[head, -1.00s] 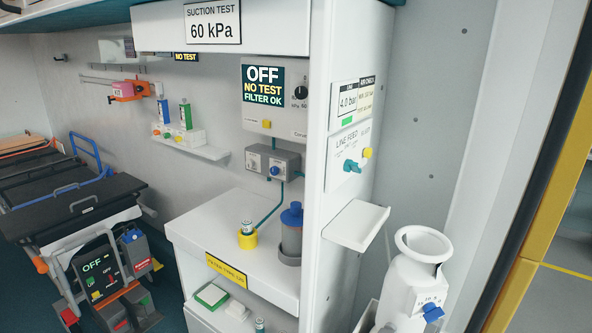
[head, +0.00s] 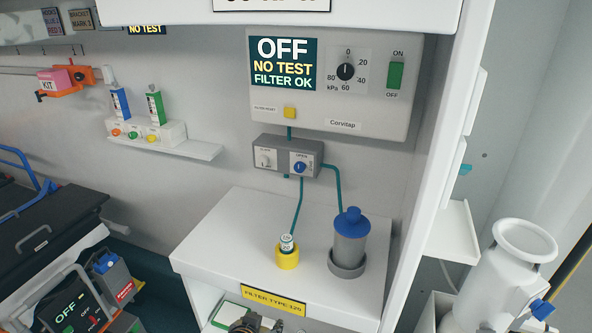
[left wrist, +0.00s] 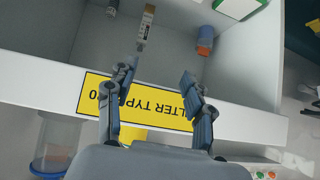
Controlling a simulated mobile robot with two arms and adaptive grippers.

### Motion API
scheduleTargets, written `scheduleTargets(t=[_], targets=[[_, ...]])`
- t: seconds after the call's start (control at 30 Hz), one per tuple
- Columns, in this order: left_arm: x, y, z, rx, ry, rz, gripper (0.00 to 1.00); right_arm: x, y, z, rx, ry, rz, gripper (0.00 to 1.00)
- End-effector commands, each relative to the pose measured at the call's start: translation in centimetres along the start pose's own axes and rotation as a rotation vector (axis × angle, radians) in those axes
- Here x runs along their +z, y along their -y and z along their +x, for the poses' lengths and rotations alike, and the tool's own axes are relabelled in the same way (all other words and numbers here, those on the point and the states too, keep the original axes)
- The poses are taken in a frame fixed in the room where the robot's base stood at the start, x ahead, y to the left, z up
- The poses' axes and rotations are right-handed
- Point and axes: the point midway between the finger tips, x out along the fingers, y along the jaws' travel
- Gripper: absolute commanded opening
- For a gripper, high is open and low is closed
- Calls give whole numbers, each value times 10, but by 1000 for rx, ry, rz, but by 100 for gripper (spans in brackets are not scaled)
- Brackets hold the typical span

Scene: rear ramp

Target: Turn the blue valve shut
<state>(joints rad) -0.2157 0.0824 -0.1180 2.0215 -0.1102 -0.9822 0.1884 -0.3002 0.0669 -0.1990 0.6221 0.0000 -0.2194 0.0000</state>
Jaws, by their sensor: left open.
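A small blue knob (head: 299,168) sits on the right half of a grey valve block (head: 287,157) on the wall, below the display panel. A word like "OPEN" is printed above it. My left gripper (head: 248,322) shows only in part at the bottom edge, in front of the counter and well below the knob. In the left wrist view my left gripper (left wrist: 158,75) is open, with nothing between its fingers, near the upside-down yellow filter label (left wrist: 135,102). My right gripper is in neither view.
A blue-topped filter canister (head: 348,240) and a small bottle in a yellow holder (head: 287,257) stand on the white counter (head: 225,240) below the block. Teal tubes run down from it. The panel (head: 420,90) reads OFF. A white side shelf (head: 455,232) juts out right.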

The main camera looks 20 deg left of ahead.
Motion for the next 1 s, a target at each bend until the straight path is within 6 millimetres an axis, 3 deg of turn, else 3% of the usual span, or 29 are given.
scheduleTargets(t=[0.17, 0.2, 0.43, 0.7, 0.87, 1.0], targets=[[-52, 7, -39, -15, -92, -34, 52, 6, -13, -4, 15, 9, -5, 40], [-71, 8, -45, -19, -135, -49, 52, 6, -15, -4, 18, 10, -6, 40], [-166, 12, -33, -19, -396, -118, 52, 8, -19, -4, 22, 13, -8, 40], [-269, 9, -40, 18, -678, -175, 52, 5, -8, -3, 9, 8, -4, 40], [-293, 8, -42, 33, -742, -185, 52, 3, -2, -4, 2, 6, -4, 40], [-304, 8, -32, 33, -745, -185, 52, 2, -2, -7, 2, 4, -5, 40]])
